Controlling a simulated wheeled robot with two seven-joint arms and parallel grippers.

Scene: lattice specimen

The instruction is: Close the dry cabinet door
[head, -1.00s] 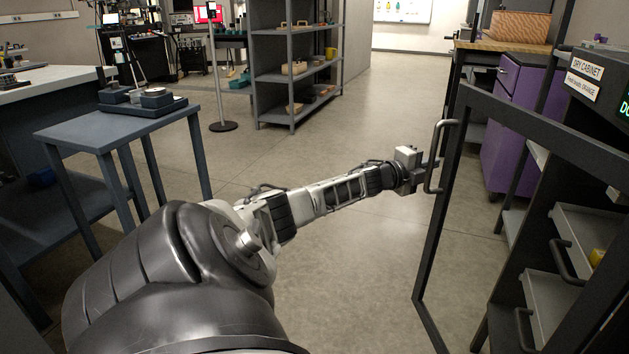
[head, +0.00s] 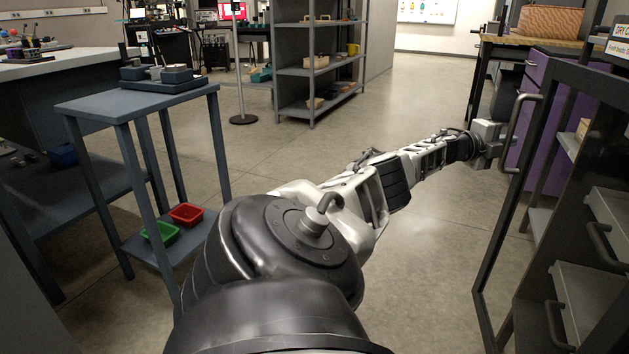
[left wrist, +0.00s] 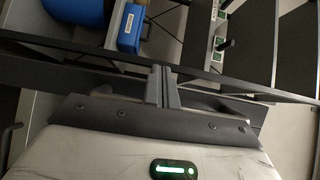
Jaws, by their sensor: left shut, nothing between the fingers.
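The dry cabinet (head: 597,245) stands at the right edge, with drawers and a partly cut-off label. Its dark-framed door (head: 497,235) stands open, with a grey vertical handle (head: 517,128) on its far upright. My left gripper (head: 504,148) is shut and empty at the handle, on its left side. Whether it touches is unclear. In the left wrist view, the closed fingers (left wrist: 163,86) point at a dark bar crossing the picture. My right gripper is out of view.
A grey side table (head: 140,98) with a tray stands left; red (head: 186,214) and green (head: 161,233) bins sit on its lower shelf. A shelf rack (head: 317,60) and a purple cabinet (head: 535,95) stand farther back. Open floor lies between.

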